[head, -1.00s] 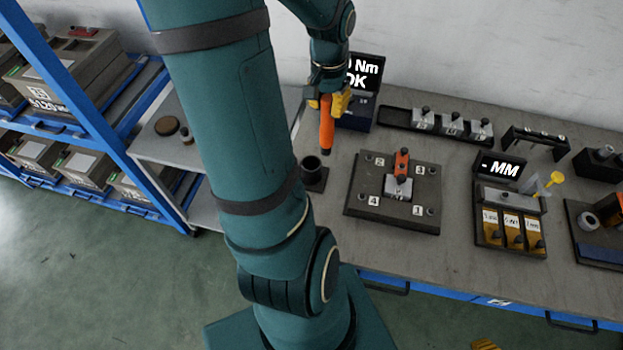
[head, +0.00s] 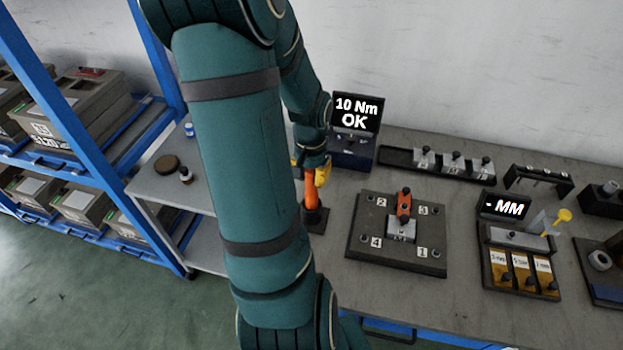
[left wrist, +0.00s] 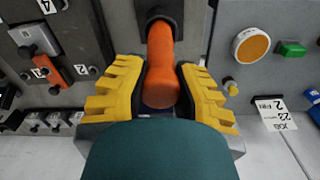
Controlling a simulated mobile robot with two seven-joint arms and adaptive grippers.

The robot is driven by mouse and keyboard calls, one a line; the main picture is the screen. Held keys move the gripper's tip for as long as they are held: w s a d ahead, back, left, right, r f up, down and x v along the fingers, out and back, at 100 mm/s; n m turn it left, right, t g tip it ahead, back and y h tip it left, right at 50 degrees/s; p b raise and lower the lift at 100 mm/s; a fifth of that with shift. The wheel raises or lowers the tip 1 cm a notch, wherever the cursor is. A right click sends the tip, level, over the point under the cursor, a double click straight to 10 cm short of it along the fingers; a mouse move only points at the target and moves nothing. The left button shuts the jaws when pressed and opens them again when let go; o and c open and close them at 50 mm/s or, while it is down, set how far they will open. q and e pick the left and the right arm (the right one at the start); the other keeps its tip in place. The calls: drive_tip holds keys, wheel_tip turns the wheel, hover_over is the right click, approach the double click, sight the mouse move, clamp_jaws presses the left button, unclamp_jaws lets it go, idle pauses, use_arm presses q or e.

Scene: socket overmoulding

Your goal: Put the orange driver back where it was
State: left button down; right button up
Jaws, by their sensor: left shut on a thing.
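My left gripper (head: 311,172) points down and is shut on the orange driver (head: 311,190). The driver stands about upright, its lower end at the mouth of the black cup-like holder (head: 317,224) on the table. In the left wrist view the yellow fingers (left wrist: 165,95) lie on both sides of the orange body (left wrist: 172,75). Its far end meets the dark holder (left wrist: 160,10); how deep it sits inside I cannot tell. My left arm hides part of the area left of the holder. My right gripper is out of view.
Right of the holder is a numbered fixture plate (head: 365,250) with an orange-topped clamp (head: 404,204). Behind stands a display (head: 357,115) reading "10 Nm OK". A grey side shelf (head: 160,190) is at left. A gauge station (head: 515,240) stands further right.

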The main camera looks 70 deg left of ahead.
use_arm(q)
drive_tip(key=shift+a+f, duration=0.1)
drive_tip(key=shift+f, duration=0.5)
drive_tip(key=c, duration=0.9)
unclamp_jaws()
drive_tip(key=shift+f, duration=0.1)
wheel_tip(320, 180, up, 12)
drive_tip(key=shift+s+r+p, duration=0.1)
drive_tip(key=shift+r+p, duration=0.1)
drive_tip(key=shift+p, duration=0.9)
